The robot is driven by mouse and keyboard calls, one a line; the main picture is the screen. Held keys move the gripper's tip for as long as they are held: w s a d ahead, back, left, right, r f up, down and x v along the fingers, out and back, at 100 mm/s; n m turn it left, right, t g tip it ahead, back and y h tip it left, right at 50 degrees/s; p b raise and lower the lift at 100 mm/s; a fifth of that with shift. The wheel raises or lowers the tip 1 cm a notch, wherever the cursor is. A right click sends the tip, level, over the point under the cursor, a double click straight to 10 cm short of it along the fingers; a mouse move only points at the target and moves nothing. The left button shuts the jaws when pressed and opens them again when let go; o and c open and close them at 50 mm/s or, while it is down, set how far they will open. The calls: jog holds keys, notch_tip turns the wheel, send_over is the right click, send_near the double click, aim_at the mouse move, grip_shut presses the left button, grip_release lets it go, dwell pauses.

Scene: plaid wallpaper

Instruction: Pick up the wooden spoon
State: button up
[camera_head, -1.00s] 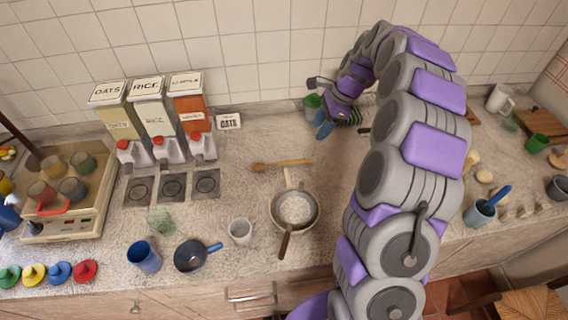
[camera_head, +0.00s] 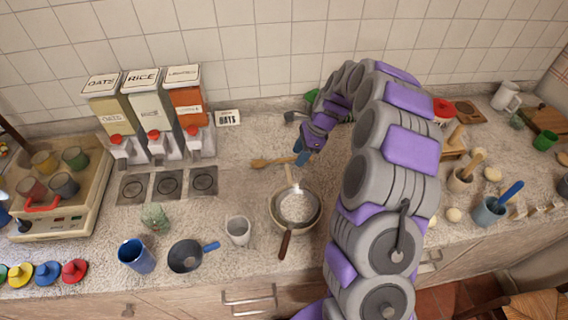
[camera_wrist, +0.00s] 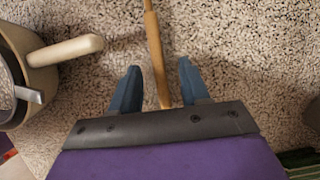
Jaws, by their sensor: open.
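The wooden spoon (camera_head: 268,162) lies on the counter behind the pans, its bowl end to the left. Its handle's right end is by my gripper (camera_head: 301,155), partly hidden by it. In the wrist view the spoon's handle (camera_wrist: 154,45) runs down between the two blue fingers of my gripper (camera_wrist: 158,70). The fingers are apart on either side of the handle, with gaps to it. How far above the counter they are is hard to tell.
A cream-handled pan (camera_wrist: 62,50) is close left of the fingers in the wrist view. In the head view a pan with a brown handle (camera_head: 285,244) sits with it. Dispensers (camera_head: 149,110) stand at the back left.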

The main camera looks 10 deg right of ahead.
jog(key=shift+a+f, duration=0.2)
jog(key=shift+f, duration=0.3)
jog(key=shift+c, duration=0.3)
jog(key=shift+d, duration=0.1)
grip_shut()
